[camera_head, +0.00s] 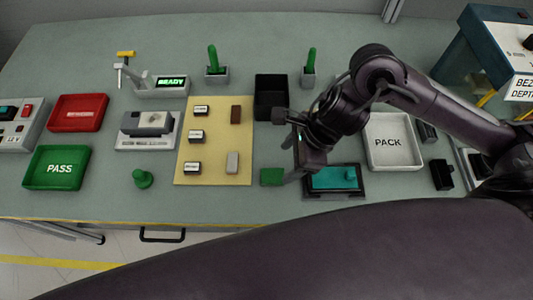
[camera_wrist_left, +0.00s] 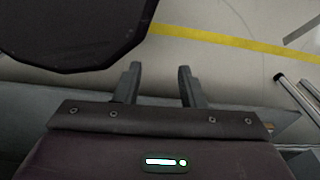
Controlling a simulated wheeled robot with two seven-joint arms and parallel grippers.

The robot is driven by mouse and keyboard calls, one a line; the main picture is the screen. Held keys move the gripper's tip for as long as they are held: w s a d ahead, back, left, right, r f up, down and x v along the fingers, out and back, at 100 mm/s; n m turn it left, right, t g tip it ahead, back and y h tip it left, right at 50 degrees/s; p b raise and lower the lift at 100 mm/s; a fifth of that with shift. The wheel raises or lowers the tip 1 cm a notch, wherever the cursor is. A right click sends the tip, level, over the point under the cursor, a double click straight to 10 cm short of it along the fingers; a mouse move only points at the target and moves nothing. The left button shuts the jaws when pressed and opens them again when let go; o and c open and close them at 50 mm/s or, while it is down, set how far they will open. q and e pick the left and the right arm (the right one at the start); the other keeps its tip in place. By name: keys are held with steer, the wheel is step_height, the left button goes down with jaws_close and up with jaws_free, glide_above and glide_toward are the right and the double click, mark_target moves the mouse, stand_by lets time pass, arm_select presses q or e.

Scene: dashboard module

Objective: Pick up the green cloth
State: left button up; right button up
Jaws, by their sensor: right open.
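The green cloth (camera_head: 272,177) is a small dark green square lying flat on the table, just right of the tan mat's lower right corner. My right gripper (camera_head: 294,166) is open. It hangs just right of the cloth and above it in the picture, and I cannot tell its exact height. Nothing shows in its jaws. My left gripper (camera_wrist_left: 160,86) shows only in the left wrist view, with its two fingers apart and nothing between them, over the floor by the table edge.
The tan mat (camera_head: 213,112) with several small blocks lies left of the cloth. A dark tray with a teal piece (camera_head: 334,178) is close on the right. A black bin (camera_head: 270,94) stands behind. A green knob (camera_head: 143,179) stands farther left. The table's front edge is near.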

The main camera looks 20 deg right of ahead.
mark_target(273, 175)
steer(key=x, duration=0.2)
steer(key=shift+s+a+f+p, duration=0.2)
steer(key=shift+a+f+p, duration=0.05)
steer(key=shift+a+p, duration=0.05)
steer(key=shift+p+x, duration=0.6)
steer(key=shift+x, duration=1.65)
steer(key=shift+w+a+f, duration=0.1)
steer(key=shift+f, duration=0.05)
steer(key=c, duration=1)
arm_select(q)
steer(key=s, duration=0.1)
steer(key=s+r, duration=0.1)
steer(key=shift+s+r, duration=0.25)
steer(key=shift+s, duration=0.15)
arm_select(e)
steer(key=shift+c, duration=0.3)
